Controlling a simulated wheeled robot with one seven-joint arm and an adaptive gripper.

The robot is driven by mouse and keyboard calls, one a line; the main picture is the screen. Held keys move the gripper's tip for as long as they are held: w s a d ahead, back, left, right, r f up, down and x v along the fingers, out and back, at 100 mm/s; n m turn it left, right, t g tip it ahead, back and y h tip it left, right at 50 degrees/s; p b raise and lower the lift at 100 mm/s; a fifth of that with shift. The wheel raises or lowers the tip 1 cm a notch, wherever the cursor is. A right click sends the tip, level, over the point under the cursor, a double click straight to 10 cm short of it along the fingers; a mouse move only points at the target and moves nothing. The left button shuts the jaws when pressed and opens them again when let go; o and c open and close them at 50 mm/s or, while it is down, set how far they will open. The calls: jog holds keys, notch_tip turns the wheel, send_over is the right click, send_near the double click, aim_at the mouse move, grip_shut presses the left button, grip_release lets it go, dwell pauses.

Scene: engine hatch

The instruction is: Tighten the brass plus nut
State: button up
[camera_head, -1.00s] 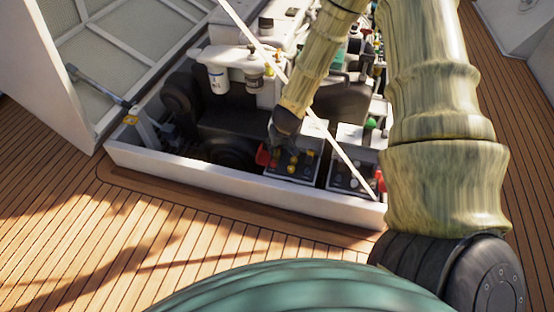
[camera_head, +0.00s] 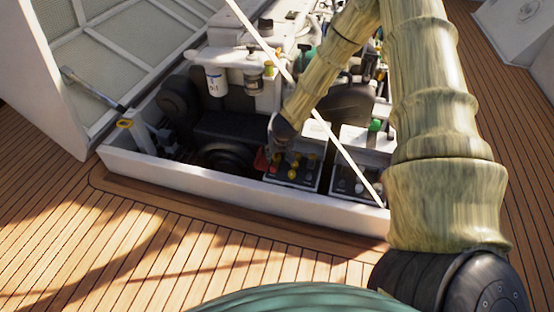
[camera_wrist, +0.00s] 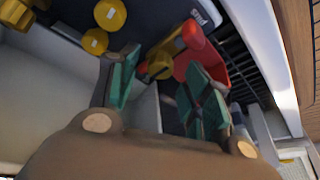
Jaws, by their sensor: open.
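The brass plus nut (camera_wrist: 160,67) sits on a brass clamp beside a red terminal cover (camera_wrist: 205,62) on the battery. In the wrist view it lies just beyond and between the fingertips, apparently clear of both pads. My gripper (camera_wrist: 165,90) is open and empty, with teal-padded fingers on either side. In the head view, my gripper (camera_head: 277,152) hangs low over the left battery (camera_head: 296,181), near the red cover (camera_head: 261,160). The nut itself is too small and hidden to make out there.
Yellow caps (camera_wrist: 110,14) lie to the left of the fingers. The white hatch rim (camera_head: 190,178) runs along the front. A second battery (camera_head: 353,184) stands to the right, and a thin pale rod (camera_head: 320,117) slants across the hatch.

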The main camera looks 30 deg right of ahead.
jog(key=shift+b+x, duration=0.3)
jog(key=shift+x, duration=0.65)
jog(key=c, duration=1)
